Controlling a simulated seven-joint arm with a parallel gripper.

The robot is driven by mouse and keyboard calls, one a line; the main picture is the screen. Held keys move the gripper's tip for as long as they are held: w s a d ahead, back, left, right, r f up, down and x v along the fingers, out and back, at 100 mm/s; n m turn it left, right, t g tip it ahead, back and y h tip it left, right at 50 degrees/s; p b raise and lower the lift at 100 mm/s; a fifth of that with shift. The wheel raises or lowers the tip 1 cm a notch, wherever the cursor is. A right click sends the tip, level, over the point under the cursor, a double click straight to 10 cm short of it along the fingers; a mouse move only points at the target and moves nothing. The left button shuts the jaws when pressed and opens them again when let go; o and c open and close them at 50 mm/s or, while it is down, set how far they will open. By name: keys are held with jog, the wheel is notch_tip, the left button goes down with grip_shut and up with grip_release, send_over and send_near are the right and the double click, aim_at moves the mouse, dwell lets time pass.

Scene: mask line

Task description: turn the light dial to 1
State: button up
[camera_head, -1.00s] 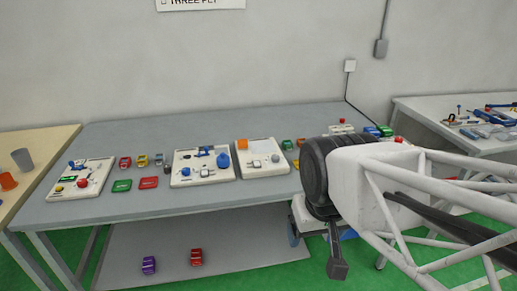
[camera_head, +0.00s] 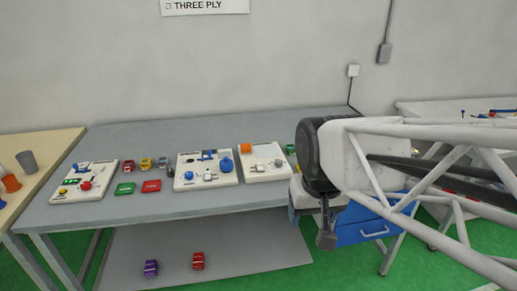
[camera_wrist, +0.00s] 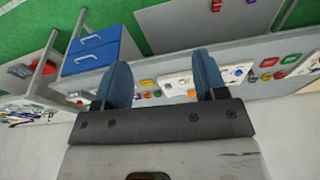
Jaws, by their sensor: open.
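Three pale control panels stand on the grey table. The left panel (camera_head: 88,192) carries a red knob (camera_head: 86,185) and a green strip. The middle panel (camera_head: 193,183) carries a large blue knob (camera_head: 226,165) and smaller controls. The right panel (camera_head: 262,176) has an orange part (camera_head: 246,148) and a dark knob (camera_head: 279,163). I cannot tell which control is the light dial, and no numbers are readable. My gripper (camera_wrist: 162,62) is open and empty in the wrist view, with its two blue-grey fingers apart. The panels show small and distant beyond the fingers.
Toy cars and red and green pads (camera_head: 151,186) lie between the left and middle panels. A blue drawer unit (camera_head: 361,228) stands by the table's right end. My arm hides the table's right end.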

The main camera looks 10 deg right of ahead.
jog(key=w+d+r+m, duration=0.1)
jog(key=w+r+m, duration=0.1)
jog(key=w, duration=1.3)
jog(key=m+g, duration=0.2)
jog(key=m, duration=0.5)
send_over(279, 160)
jog(key=s, duration=0.1)
notch_tip(279, 160, down, 18)
jog(key=shift+a+f, duration=0.1)
jog(key=shift+a, duration=0.05)
jog(key=shift+w+f+m, duration=0.3)
jog(key=shift+w, duration=0.05)
jog(key=shift+f, duration=3.9)
jog(key=c, duration=0.9)
